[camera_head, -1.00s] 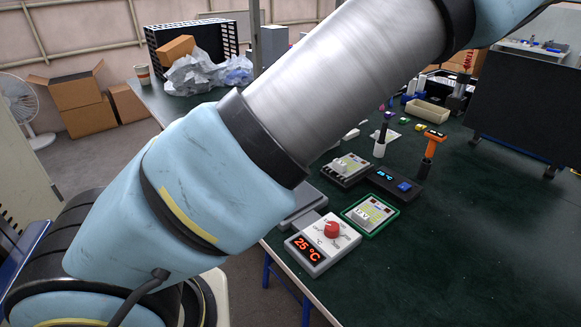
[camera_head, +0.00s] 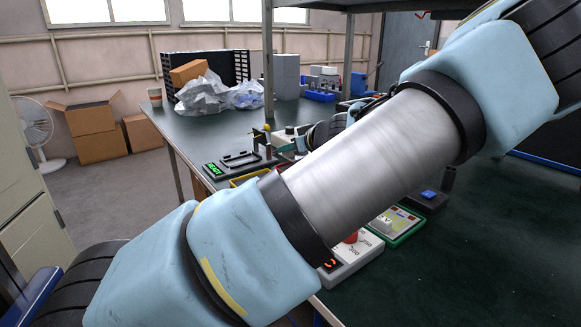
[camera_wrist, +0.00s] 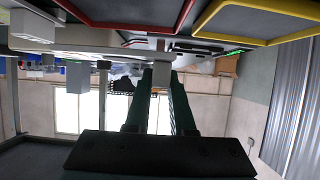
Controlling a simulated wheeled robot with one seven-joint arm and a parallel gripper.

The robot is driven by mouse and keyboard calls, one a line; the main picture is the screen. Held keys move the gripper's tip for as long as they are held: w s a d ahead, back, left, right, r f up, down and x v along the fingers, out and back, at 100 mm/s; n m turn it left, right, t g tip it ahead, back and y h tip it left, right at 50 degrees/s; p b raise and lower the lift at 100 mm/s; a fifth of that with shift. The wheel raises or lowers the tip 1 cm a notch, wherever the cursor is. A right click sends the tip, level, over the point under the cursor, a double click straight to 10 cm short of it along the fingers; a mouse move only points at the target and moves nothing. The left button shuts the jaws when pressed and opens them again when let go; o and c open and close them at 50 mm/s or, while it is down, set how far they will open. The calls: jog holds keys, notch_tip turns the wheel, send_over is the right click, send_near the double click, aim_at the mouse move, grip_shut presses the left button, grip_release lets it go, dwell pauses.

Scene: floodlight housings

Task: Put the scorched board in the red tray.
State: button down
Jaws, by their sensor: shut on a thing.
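My gripper (camera_wrist: 161,80) shows in the wrist view as two dark green fingers, shut on a small pale grey piece (camera_wrist: 162,73) at their tips. I cannot tell whether that piece is part of the scorched board; no scorch mark shows. A red-rimmed tray (camera_wrist: 130,28) is at the top of the wrist view, near the fingertips and apart from them.
A yellow-rimmed tray (camera_wrist: 265,44) lies beside the red one. In the head view, a dial unit (camera_head: 352,260) and a green-edged meter (camera_head: 396,224) sit on the dark bench, beside my arm. A shelf post (camera_head: 268,60) rises behind.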

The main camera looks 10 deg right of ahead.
jog(key=shift+f, duration=2.4)
jog(key=c, duration=0.8)
grip_release()
jog(key=shift+o, duration=0.2)
jog(key=v, duration=1.2)
